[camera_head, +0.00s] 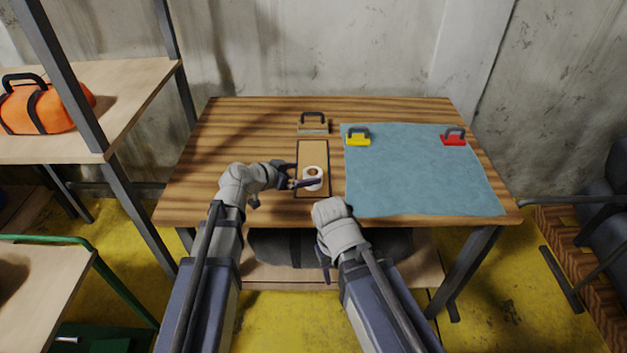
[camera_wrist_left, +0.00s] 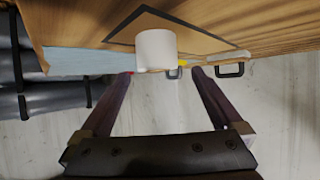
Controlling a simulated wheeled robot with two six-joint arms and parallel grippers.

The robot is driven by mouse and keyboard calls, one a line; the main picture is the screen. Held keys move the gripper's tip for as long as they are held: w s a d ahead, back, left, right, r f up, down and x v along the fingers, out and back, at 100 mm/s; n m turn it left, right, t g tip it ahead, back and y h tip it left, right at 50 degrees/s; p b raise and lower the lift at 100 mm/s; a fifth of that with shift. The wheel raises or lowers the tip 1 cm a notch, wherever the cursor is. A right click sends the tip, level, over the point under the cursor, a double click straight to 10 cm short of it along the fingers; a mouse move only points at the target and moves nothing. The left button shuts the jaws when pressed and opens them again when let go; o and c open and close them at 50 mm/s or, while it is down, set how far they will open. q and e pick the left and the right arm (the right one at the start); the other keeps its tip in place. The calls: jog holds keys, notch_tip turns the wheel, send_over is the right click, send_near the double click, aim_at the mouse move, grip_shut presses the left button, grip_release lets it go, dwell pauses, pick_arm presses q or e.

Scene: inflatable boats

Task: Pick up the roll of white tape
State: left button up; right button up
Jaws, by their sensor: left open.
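The roll of white tape (camera_head: 314,172) stands on a tan, dark-bordered rectangle on the wooden table. My left gripper (camera_head: 306,176) is at the roll, and one dark finger crosses in front of it in the head view. In the left wrist view the roll (camera_wrist_left: 155,47) appears above the gap between the two spread fingers (camera_wrist_left: 163,74). The left gripper is open and holds nothing. Whether the fingers touch the roll I cannot tell. My right gripper (camera_head: 326,274) hangs low by the table's front edge, mostly hidden by its wrist.
A blue sheet (camera_head: 420,180) covers the table's right part, with a yellow handled tool (camera_head: 358,140) and a red one (camera_head: 453,140) at its back edge. A grey handled tool (camera_head: 313,128) stands behind the rectangle. The table's left part is clear. A shelf with an orange bag (camera_head: 45,105) stands left.

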aim_at(309, 174)
pick_arm(q)
jog(key=b+x, duration=0.2)
jog(key=x, duration=0.2)
jog(key=shift+d+f+b, duration=0.1)
jog(key=shift+f+b, duration=0.15)
jog(key=shift+b, duration=0.05)
jog(key=shift+w+d+f, duration=0.1)
jog(key=shift+w+d, duration=0.1)
jog(key=shift+d, duration=0.1)
jog(key=shift+c, duration=0.2)
jog(key=c, duration=1.4)
